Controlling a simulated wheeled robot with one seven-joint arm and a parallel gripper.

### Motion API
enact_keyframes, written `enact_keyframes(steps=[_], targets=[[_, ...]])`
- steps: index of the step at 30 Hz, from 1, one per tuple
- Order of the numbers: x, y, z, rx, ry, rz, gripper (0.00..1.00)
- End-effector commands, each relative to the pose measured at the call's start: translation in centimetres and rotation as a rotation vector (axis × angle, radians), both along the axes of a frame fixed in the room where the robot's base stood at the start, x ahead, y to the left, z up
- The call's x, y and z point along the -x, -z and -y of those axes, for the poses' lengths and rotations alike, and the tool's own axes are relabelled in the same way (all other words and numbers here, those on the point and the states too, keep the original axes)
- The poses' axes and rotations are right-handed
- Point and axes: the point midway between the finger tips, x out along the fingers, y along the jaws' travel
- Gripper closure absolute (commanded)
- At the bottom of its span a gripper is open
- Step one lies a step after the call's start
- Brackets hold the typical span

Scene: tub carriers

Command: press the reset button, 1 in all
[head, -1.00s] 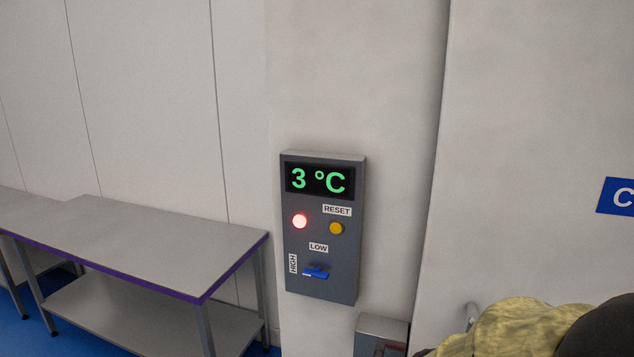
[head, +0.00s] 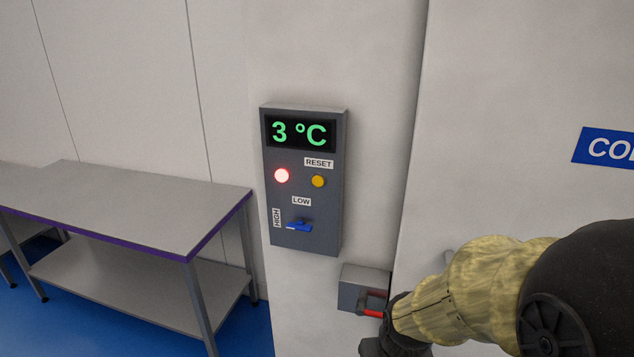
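The reset button (head: 318,181) is a small yellow-orange round button under the RESET label (head: 319,163). It sits on a grey control panel (head: 333,222) fixed to the pale wall. A red lamp (head: 282,176) glows to its left, and the display (head: 300,133) above reads 3 °C in green. A blue lever (head: 299,225) sits lower on the panel, by the LOW and HIGH labels. My arm reaches in from the lower right, below and right of the panel, apart from the button. My gripper's fingers are not visible; the arm's end runs out of the bottom edge.
A grey box with a red handle (head: 372,312) is on the wall below the panel, close to my arm or partly behind it. A steel table (head: 150,205) with a lower shelf stands at the left. A blue sign (head: 606,148) is on the right wall panel. The space before the control panel is clear.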

Motion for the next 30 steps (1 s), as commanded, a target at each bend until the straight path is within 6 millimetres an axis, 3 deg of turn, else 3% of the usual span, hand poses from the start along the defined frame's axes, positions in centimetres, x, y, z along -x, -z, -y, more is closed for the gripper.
enact_keyframes(steps=[1, 4, 30], targets=[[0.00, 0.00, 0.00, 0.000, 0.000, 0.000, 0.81], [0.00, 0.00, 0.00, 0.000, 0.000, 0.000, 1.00], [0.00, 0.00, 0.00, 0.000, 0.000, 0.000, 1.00]])
